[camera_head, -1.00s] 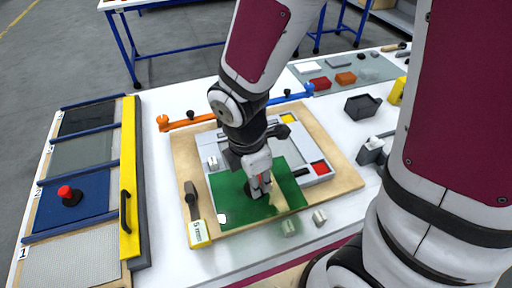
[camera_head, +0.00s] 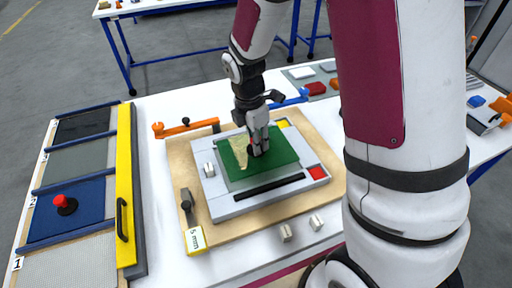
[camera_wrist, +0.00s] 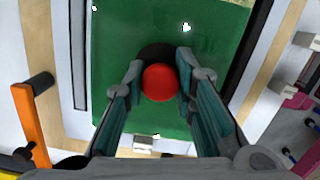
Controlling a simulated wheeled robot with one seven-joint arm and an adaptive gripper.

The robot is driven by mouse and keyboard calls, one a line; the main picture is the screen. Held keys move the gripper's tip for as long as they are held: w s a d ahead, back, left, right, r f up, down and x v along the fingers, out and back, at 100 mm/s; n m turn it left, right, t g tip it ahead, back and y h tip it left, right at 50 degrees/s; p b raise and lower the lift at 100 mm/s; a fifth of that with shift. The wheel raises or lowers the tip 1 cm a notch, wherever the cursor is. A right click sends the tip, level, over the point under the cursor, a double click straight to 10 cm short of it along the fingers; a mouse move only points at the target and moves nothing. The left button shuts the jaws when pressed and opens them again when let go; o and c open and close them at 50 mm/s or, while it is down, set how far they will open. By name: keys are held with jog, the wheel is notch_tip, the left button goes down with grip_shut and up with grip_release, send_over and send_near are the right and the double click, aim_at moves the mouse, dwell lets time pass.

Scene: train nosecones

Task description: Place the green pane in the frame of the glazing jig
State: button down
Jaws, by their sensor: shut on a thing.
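The green pane (camera_head: 282,148) is over the grey frame of the glazing jig (camera_head: 228,208), roughly in line with its opening. I cannot tell whether it rests in the frame or hovers just above. My gripper (camera_head: 258,149) points down over the pane. In the wrist view my gripper (camera_wrist: 161,66) is shut on a red knob (camera_wrist: 160,82) with a dark round base, which sits on the green pane (camera_wrist: 120,50). The jig has a yellow corner (camera_head: 283,123), a red corner (camera_head: 317,173) and a black strip (camera_head: 268,187) along its front side.
The jig lies on a wooden board (camera_head: 180,160). An orange lever (camera_head: 190,127) is at its back left, and a "5 mm" tag (camera_head: 194,239) at its front left. Two small light blocks (camera_head: 286,233) stand in front. A rack (camera_head: 124,190) with a yellow bar is at left.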

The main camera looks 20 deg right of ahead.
jog(key=shift+f, duration=1.75)
jog(key=shift+f, duration=0.15)
jog(key=c, duration=1.3)
grip_release()
jog(key=r, duration=0.4)
jog(key=a+r, duration=0.1)
jog(key=r, duration=0.7)
jog(key=shift+s+a, duration=0.1)
jog(key=shift+a, duration=0.1)
jog(key=shift+s+d+r+m+t+y, duration=0.25)
jog(key=shift+s+r+m+t, duration=0.6)
jog(key=shift+s+r+m, duration=2.1)
jog(key=shift+s+d+r+m+t+y, duration=0.25)
jog(key=shift+s+r+m+t, duration=0.55)
jog(key=shift+s+r+m, duration=2.15)
jog(key=shift+s+d+r+m+t+y, duration=0.25)
jog(key=shift+s+r+m+t, duration=1.05)
jog(key=shift+s+m, duration=2.8)
